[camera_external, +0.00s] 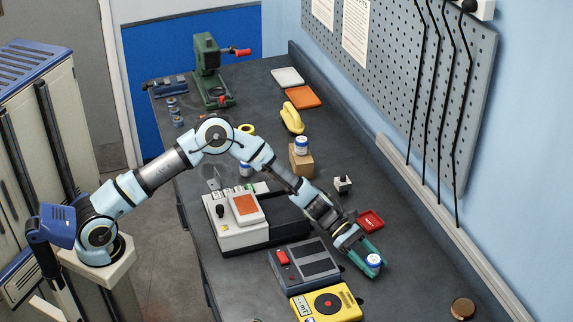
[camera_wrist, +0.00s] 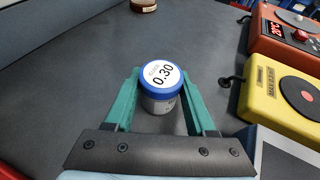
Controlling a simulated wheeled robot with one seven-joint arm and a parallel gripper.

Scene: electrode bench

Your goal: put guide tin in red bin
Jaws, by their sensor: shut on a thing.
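I cannot tell whether the tin touches the bench. The red bin (camera_external: 370,220) is a small shallow tray on the bench, just behind my gripper in the external view.
A yellow device (camera_external: 326,303) and a grey device with a red switch (camera_external: 304,264) stand left of my gripper. A small black-and-white switch box (camera_external: 342,184) is beyond the bin. Another tin (camera_external: 301,145) sits on a wooden block (camera_external: 301,162). The bench right of the gripper is clear up to a copper-coloured disc (camera_external: 463,308).

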